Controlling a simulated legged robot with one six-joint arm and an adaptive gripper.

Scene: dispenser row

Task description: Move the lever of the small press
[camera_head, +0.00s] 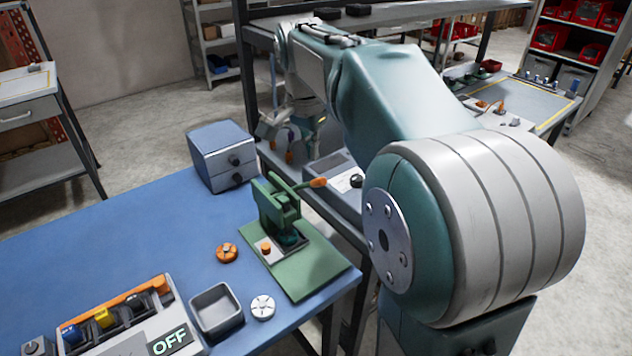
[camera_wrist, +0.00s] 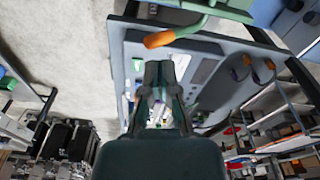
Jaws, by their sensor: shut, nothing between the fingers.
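The small press (camera_head: 285,207) is green and stands on a green base plate (camera_head: 312,268) near the right edge of the blue table. Its lever sticks out to the right and ends in an orange grip (camera_head: 318,182). In the wrist view the orange grip (camera_wrist: 160,40) lies just beyond my fingertips, with the green lever rod bending away to its upper right. My gripper (camera_wrist: 160,66) is shut and empty, and a small gap shows between it and the grip. In the head view my arm reaches behind the press, and my fingers are hard to make out there.
A blue-grey box with dark knobs (camera_head: 222,157) stands left of the press. A grey tray (camera_head: 216,309), an orange knob (camera_head: 227,252) and a white round part (camera_head: 262,307) lie in front. A grey device with a black knob (camera_head: 335,177) sits right of the lever.

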